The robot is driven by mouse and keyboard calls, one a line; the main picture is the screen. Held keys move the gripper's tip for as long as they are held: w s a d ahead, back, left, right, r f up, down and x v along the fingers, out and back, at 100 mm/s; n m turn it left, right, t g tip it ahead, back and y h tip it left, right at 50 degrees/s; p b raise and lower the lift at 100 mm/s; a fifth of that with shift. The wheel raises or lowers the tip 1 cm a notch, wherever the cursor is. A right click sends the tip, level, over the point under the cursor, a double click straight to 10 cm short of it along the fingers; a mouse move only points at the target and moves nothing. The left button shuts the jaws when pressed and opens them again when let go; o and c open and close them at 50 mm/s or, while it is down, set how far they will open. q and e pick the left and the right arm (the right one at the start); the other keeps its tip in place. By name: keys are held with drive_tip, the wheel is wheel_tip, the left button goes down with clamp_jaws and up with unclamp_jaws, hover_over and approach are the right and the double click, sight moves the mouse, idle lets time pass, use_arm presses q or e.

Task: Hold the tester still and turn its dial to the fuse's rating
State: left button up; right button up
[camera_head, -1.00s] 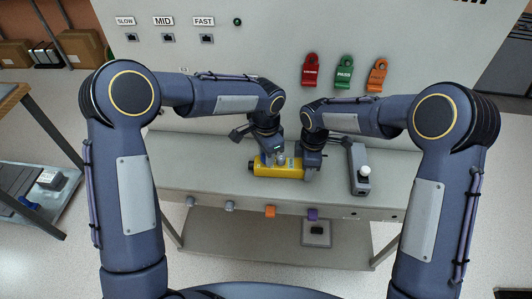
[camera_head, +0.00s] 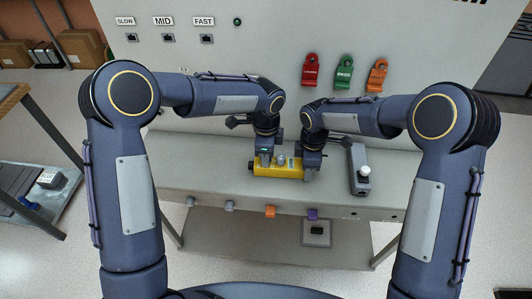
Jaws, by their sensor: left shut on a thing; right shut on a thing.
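The yellow tester (camera_head: 279,171) lies lengthwise on the grey bench, its length running left to right. A small silvery round piece, perhaps the dial, shows at the top of its back edge (camera_head: 281,159). My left gripper (camera_head: 263,164) is shut on the left part of the tester, from above and behind. My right gripper (camera_head: 311,168) is shut at the tester's right end. The fingers are small and partly hidden, so their exact grip is unclear. Dial markings and a fuse rating cannot be read.
A grey device with a white knob (camera_head: 364,171) stands to the right on the bench (camera_head: 210,175). Red (camera_head: 310,71), green (camera_head: 344,73) and orange (camera_head: 377,76) tags hang on the panel behind. The bench's left part is clear.

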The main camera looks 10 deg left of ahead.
idle(0.3)
use_arm(q)
drive_tip(key=o, duration=1)
wheel_tip(320, 180, up, 12)
drive_tip(key=shift+r, duration=0.1)
